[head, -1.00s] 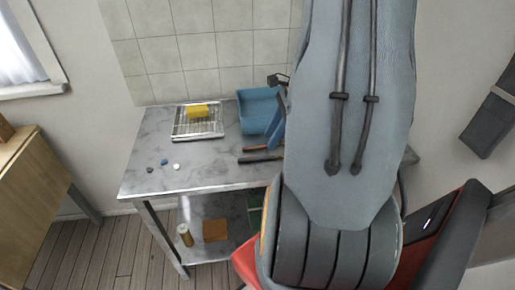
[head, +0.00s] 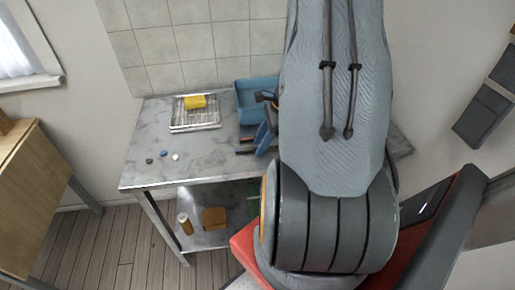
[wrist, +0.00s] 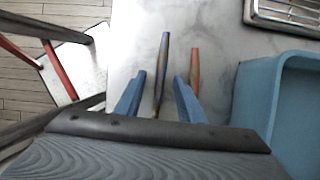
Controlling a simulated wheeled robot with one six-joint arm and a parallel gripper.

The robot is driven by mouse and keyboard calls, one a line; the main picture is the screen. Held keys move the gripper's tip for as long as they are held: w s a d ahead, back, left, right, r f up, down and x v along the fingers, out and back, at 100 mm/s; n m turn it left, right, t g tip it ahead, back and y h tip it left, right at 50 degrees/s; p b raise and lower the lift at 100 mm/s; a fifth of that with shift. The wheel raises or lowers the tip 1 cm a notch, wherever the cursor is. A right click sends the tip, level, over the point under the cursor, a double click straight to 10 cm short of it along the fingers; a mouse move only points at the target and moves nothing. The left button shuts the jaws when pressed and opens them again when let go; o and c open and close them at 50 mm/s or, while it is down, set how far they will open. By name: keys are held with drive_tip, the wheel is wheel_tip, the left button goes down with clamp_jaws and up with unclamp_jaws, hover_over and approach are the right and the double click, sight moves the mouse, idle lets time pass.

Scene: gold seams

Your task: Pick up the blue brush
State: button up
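A slim dark handle with bluish and yellowish streaks (wrist: 163,62) lies on the marble tabletop in the wrist view. It runs between the two blue fingers of my gripper (wrist: 159,75), with gaps on both sides. My gripper is open. The handle's lower end is hidden behind my gripper, so I cannot tell for sure that it is the blue brush. In the head view, the dark handle (head: 245,152) sticks out left of my gripper (head: 262,142); the rest is hidden by the fingers and arm.
A reddish-brown handle (wrist: 195,64) lies just right of my right finger. A blue bin (wrist: 248,85) stands further right. A wire rack (head: 196,124) with a yellow block (head: 195,102) and several small discs (head: 163,154) are on the table (head: 150,118). The front left is mostly clear.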

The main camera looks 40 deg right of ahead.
clamp_jaws()
drive_tip(key=shift+r, duration=0.1)
